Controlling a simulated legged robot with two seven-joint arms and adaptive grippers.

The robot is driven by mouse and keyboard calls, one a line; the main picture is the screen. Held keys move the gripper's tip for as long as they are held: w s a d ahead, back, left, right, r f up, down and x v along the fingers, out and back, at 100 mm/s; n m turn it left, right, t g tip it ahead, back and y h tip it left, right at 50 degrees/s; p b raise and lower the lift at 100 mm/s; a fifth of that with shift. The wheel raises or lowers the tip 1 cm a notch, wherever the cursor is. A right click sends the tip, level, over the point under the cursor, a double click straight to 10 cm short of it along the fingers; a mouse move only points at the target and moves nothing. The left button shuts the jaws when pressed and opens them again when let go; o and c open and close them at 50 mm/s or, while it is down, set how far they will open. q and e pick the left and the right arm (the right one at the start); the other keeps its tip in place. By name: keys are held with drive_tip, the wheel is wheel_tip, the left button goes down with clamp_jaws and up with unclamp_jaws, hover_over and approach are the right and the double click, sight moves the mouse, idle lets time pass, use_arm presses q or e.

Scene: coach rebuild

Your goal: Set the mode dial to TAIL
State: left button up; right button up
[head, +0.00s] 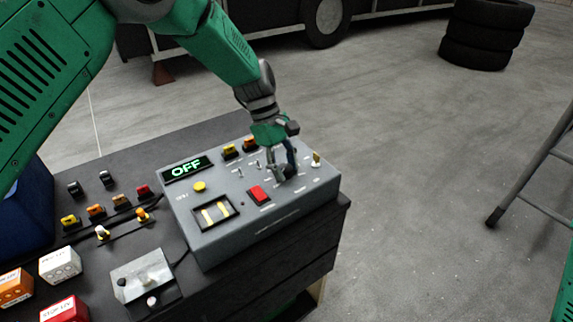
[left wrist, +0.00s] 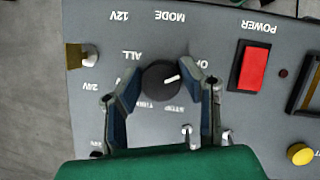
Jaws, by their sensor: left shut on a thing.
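The mode dial (left wrist: 158,86) is a round black knob with a white pointer mark on the grey control box (head: 228,240). The mark points right in the left wrist view, toward the partly covered OFF label. ALL, TURN and STOP labels also show around the dial; I cannot read a TAIL label. My left gripper (head: 285,168) is shut on the dial from above, with one finger on each side in the left wrist view (left wrist: 161,82). The fingers hide part of the dial in the head view. The display (head: 187,168) reads OFF in green. My right gripper is not in view.
Beside the dial is a red power switch (left wrist: 250,66), with toggles around it. A yellow button (head: 199,187) and a gauge window (head: 216,212) are on the box. Loose switches and blocks lie left on the dark bench (head: 125,172). Stacked tyres (head: 485,35) stand beyond.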

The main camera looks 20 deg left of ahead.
use_arm(q)
drive_tip(key=shift+w+a+r+m+g+p, duration=0.1)
drive_tip(key=shift+m+g+p, duration=0.05)
drive_tip(key=shift+m+p, duration=0.35)
drive_tip(key=shift+w+a+r+m+g+p, duration=0.15)
drive_tip(key=shift+m+p, duration=0.1)
drive_tip(key=shift+m, duration=0.35)
drive_tip(key=shift+m+g+y, duration=0.3)
drive_tip(key=shift+m+y, duration=0.1)
drive_tip(key=shift+m, duration=0.4)
drive_tip(key=shift+f+m+g+y+p, duration=0.1)
drive_tip(key=shift+m+g+y+p, duration=0.25)
drive_tip(key=shift+m, duration=0.85)
drive_tip(key=shift+m+g+y, duration=0.25)
drive_tip(key=shift+m+y, duration=0.1)
drive_tip(key=shift+m, duration=0.95)
drive_tip(key=shift+w+d, duration=0.1)
drive_tip(key=o, duration=1.1)
drive_tip(key=shift+o, duration=0.2)
drive_tip(key=shift+f, duration=0.15)
